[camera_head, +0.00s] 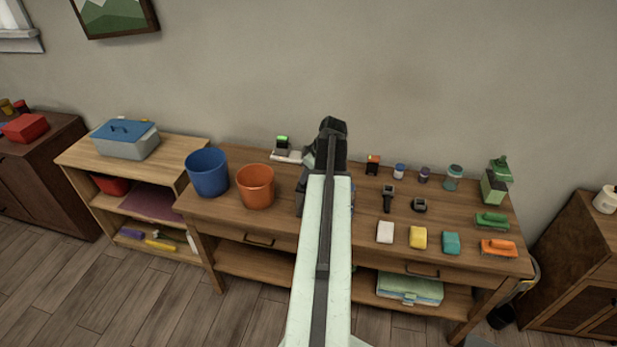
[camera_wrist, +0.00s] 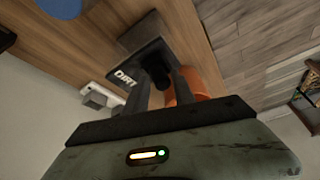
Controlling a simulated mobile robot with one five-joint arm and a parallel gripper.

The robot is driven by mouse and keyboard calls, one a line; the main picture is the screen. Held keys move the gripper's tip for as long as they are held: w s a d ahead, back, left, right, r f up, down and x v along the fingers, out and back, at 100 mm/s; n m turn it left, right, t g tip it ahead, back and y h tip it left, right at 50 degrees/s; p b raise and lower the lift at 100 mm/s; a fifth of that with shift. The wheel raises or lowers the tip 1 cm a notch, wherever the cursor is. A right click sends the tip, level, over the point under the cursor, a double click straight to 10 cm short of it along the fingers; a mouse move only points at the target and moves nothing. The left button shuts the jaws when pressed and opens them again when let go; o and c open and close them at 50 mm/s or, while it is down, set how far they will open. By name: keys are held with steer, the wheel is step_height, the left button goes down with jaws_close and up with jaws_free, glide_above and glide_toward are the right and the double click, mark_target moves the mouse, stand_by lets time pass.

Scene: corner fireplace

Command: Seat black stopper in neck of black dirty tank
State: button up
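The black dirty tank (camera_wrist: 138,66) shows in the wrist view as a dark grey block with a black face lettered "DIRT". It sits on the wooden table just beyond my fingertips. My gripper (camera_wrist: 160,80) reaches to its black face, and its two fingers stand a little apart with the black stopper (camera_wrist: 158,77) between them. The stopper looks dark and round and lies against or very near the tank's face. I cannot tell whether it is in the neck. In the head view, my arm and gripper (camera_head: 330,140) hide most of the tank and the stopper.
A blue bucket (camera_head: 207,172) and an orange bucket (camera_head: 256,186) stand left of my arm. A white tray-like item (camera_head: 288,157) lies behind. Right of it are small jars, sponges, brushes and a green bottle (camera_head: 494,182). Bare tabletop (camera_head: 350,232) shows at the front.

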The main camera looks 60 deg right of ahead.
steer(key=shift+o, duration=0.6)
steer(key=shift+w+d+f, duration=0.1)
steer(key=shift+w+f, duration=0.1)
steer(key=shift+w, duration=0.05)
steer(key=shift+s+r, duration=0.1)
steer(key=shift+s, duration=0.05)
steer(key=p+v, duration=1.1)
steer(key=v, duration=0.1)
